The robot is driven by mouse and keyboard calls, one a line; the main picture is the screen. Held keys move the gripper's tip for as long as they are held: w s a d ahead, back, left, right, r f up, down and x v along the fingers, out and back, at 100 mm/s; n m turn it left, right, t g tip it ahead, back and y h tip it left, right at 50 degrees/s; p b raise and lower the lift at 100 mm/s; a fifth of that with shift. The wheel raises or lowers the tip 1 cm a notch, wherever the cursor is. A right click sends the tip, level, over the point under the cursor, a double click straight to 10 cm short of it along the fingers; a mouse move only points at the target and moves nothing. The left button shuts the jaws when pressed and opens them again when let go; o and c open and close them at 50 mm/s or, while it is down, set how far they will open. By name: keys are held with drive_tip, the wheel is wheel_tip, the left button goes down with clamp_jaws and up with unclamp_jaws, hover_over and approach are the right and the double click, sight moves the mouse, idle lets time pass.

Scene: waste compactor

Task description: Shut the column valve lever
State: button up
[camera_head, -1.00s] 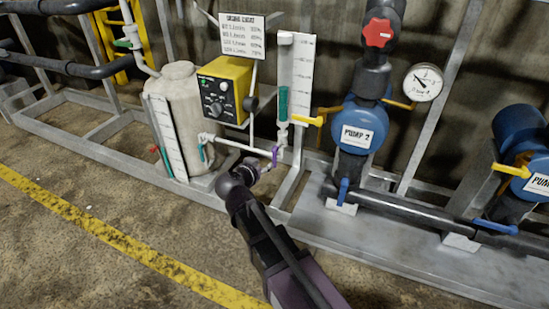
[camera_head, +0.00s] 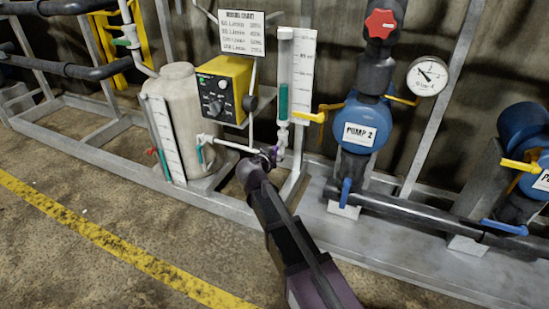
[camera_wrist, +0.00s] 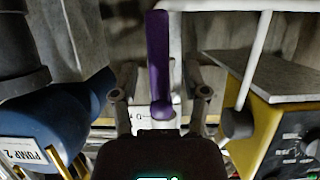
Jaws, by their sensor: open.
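The column valve lever, a purple bar, stands in the middle of the wrist view (camera_wrist: 159,62). Its lower end reaches down between the two fingers of my open gripper (camera_wrist: 160,98); I cannot tell whether either finger touches it. In the head view only a bit of purple shows below the clear column (camera_head: 284,100) with green liquid in it. There my gripper (camera_head: 268,158) is at the valve, and my own arm partly hides it.
A white pipe (camera_head: 232,145) runs left from the valve to the pale tank (camera_head: 178,110). The yellow control box (camera_head: 224,90) is above it. The blue Pump 2 (camera_head: 358,125) and its yellow lever (camera_head: 308,117) are close on the right. The floor in front is clear.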

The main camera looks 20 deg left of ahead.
clamp_jaws()
